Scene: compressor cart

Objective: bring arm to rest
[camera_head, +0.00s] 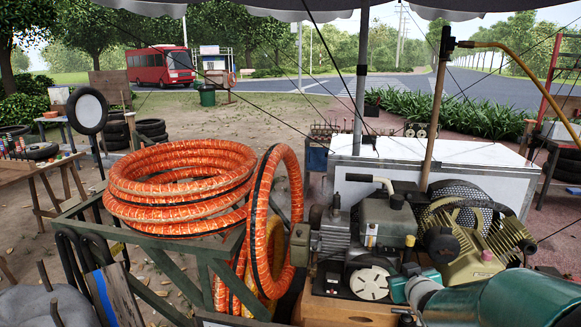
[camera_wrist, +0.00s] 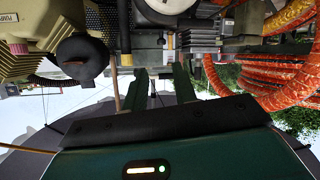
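My gripper (camera_wrist: 160,68) shows in the wrist view as two green fingers reaching out from a dark bar. The wrist view appears upside down. The compressor engine (camera_wrist: 160,15) is close to the fingertips there; I cannot tell if they touch it. In the head view the compressor (camera_head: 385,240) stands at the lower right. A teal rounded body at the bottom right corner seems to be my arm, in front of the compressor. My fingers cannot be made out in the head view.
Coiled orange hoses (camera_head: 180,180) lie on a green metal frame (camera_head: 205,255) left of the compressor. A white chest (camera_head: 470,165) and a wooden pole (camera_head: 437,110) stand behind it. A wooden table (camera_head: 50,170) is at the left.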

